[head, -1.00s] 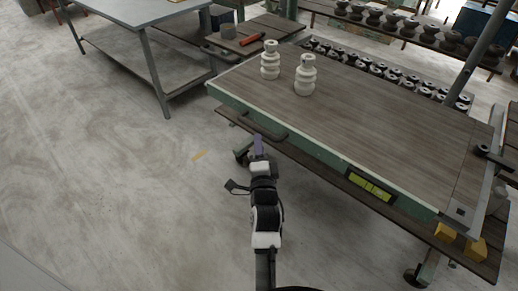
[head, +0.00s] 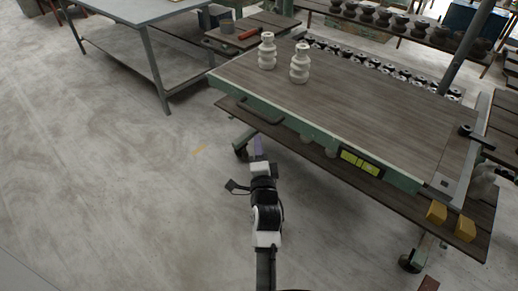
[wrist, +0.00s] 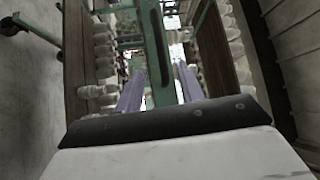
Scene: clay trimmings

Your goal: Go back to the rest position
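My gripper (head: 258,147) is low in front of the wood-topped cart (head: 375,100), beside its near left end and over the floor in the head view. In the wrist view my gripper (wrist: 160,85) shows two purple fingers standing apart, with nothing held between them. My arm reaches forward from the bottom of the head view. Two pale ribbed clay pieces, one at the left (head: 267,50) and one at the right (head: 300,63), stand upright on the cart top, away from my gripper.
The cart has a lower shelf (head: 400,198) with yellow blocks (head: 436,212) at its right end, and wheels. A grey metal table (head: 140,12) stands at the back left. Racks with several dark pieces (head: 400,20) stand behind. The floor (head: 110,190) to the left is clear.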

